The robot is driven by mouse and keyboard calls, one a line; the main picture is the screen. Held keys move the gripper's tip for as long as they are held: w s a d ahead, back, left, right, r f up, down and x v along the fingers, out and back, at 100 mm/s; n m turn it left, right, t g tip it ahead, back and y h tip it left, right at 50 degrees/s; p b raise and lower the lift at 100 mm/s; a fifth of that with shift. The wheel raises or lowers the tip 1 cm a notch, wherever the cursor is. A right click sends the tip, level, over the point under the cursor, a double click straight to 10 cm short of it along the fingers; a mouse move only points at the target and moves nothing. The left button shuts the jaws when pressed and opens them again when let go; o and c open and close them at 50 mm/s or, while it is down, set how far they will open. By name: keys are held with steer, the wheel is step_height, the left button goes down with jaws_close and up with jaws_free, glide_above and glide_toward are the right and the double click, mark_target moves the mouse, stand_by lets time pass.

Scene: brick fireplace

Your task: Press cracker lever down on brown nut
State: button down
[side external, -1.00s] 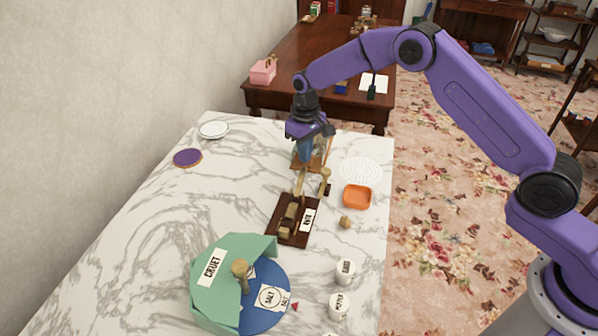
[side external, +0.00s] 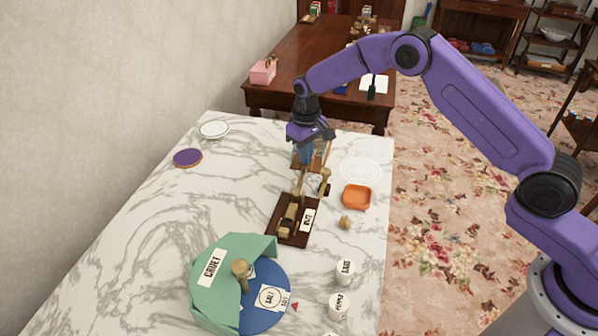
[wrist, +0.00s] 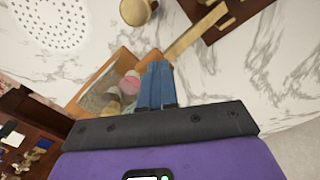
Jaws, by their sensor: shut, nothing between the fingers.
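The nut cracker has a dark wooden base (side external: 286,236) with a white label and brass parts, and it stands in the middle of the marble table. Its brass lever (side external: 301,184) rises toward my fingers; it also shows in the wrist view (wrist: 195,36). My gripper (side external: 306,162) is shut and empty, pointing down near the lever's far end. In the wrist view the blue fingertips (wrist: 157,66) lie close to that end; I cannot tell if they touch. A small brown nut (side external: 345,222) lies on the table right of the cracker. Whether a nut sits inside is unclear.
A brass knobbed post (side external: 325,174) stands beside the lever. A wooden box with a clear side (wrist: 103,93) is close by the fingers. A green-blue round stand (side external: 262,310) is in front.

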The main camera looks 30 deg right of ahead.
steer(key=shift+w+d+f, duration=0.15)
steer(key=shift+d+f, duration=0.05)
steer(key=shift+f, duration=0.7)
stand_by(0.5)
steer(key=shift+r, duration=2.7)
step_height(320, 180, up, 7)
steer(key=shift+a, duration=0.1)
